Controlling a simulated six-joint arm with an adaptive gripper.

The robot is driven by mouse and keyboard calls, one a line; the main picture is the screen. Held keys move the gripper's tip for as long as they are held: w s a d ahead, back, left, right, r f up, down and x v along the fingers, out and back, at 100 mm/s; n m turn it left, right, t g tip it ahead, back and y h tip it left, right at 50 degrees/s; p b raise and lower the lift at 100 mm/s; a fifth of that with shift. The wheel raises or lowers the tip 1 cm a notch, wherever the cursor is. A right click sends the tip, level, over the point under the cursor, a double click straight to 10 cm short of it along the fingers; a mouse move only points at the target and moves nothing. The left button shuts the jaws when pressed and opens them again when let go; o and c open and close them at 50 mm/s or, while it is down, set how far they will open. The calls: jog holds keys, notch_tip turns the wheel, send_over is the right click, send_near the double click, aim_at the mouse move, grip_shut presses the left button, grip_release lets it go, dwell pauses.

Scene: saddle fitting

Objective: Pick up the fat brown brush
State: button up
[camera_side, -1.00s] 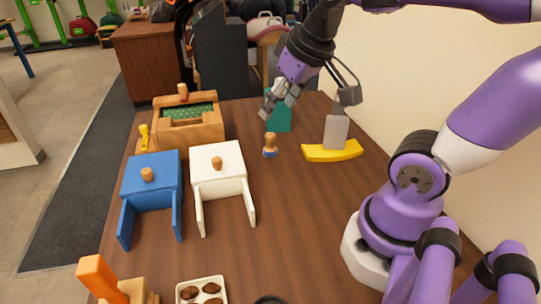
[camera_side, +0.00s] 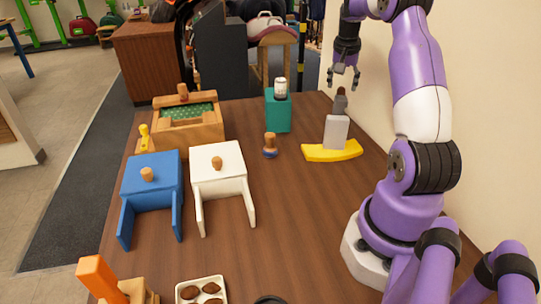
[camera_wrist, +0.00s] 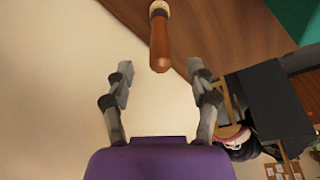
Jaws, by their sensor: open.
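The brown brush handle (camera_side: 341,91) shows in the side view just behind the grey block, with a dark grey part under it. In the wrist view the brush (camera_wrist: 160,40) has a thick brown handle with its rounded end towards me and a pale, ringed band at the top edge. My gripper (camera_side: 344,76) is open and empty, pointing down just above the handle. In the wrist view the fingers of my gripper (camera_wrist: 160,88) are spread, with the handle end slightly beyond them, not between the tips.
A grey block (camera_side: 336,132) stands on a curved yellow base (camera_side: 332,152). The wall is close at right.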

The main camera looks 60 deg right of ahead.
jog(key=x, duration=0.5)
jog(key=shift+f, duration=0.35)
grip_shut()
